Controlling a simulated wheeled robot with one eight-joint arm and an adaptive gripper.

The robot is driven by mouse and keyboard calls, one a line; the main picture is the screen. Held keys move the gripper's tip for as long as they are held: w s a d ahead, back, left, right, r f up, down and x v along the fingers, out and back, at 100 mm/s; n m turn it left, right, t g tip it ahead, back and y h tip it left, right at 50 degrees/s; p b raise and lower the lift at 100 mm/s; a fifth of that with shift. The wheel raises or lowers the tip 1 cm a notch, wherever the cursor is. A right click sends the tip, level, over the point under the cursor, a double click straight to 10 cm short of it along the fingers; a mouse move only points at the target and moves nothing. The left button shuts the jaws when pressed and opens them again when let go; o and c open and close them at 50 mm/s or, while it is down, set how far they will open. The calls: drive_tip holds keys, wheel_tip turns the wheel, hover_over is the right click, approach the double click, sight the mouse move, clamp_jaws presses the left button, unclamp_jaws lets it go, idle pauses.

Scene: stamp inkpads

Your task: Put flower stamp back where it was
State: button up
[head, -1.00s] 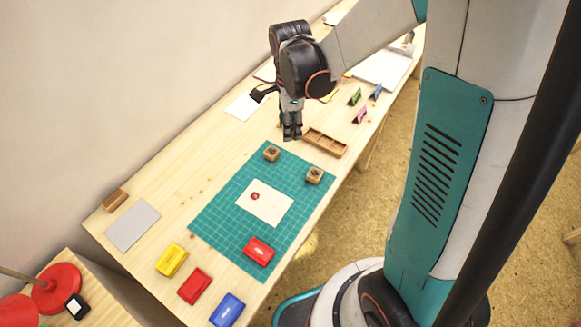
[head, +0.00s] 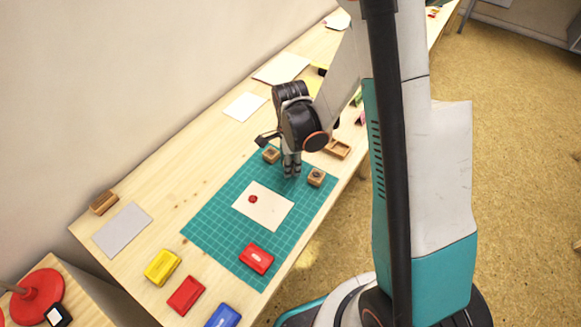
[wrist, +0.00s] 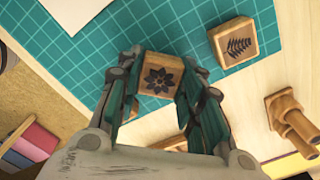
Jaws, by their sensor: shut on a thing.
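The flower stamp (wrist: 160,78), a small wooden block with a dark flower on its top, sits between my fingertips in the wrist view. My gripper (head: 291,172) is shut on it, at the far part of the green mat (head: 215,205). In the head view my fingers hide the held block, and its height above the mat is unclear. A wooden stamp block (head: 271,155) stands left of my gripper and another block (head: 316,177) stands right of it. The left one shows a fern in the wrist view (wrist: 232,42).
A white card (head: 264,208) with a red print lies mid-mat, with a red inkpad (head: 257,258) nearer. Yellow (head: 162,267), red (head: 186,295) and blue (head: 222,317) pads lie left of the mat. A wooden tray (head: 337,149) stands beyond my gripper.

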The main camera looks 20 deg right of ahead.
drive_tip(key=shift+f, duration=0.6)
drive_tip(key=shift+f, duration=0.1)
drive_tip(key=o, duration=0.9)
drive_tip(key=s+r+n+t+p, duration=0.25)
drive_tip(key=r+n, duration=0.25)
drive_tip(key=r, duration=0.8)
drive_tip(key=s+r+n+t+p, duration=0.1)
drive_tip(key=s+r+n+p, duration=0.2)
drive_tip(key=r, duration=1)
drive_tip(key=s+r+n+t, duration=0.3)
drive_tip(key=s+r+n, duration=0.3)
drive_tip(key=s+n, duration=0.3)
drive_tip(key=shift+s+r+n+t+b, duration=0.15)
drive_tip(key=shift+s+n+t+b, duration=0.15)
drive_tip(key=shift+n, duration=1.1)
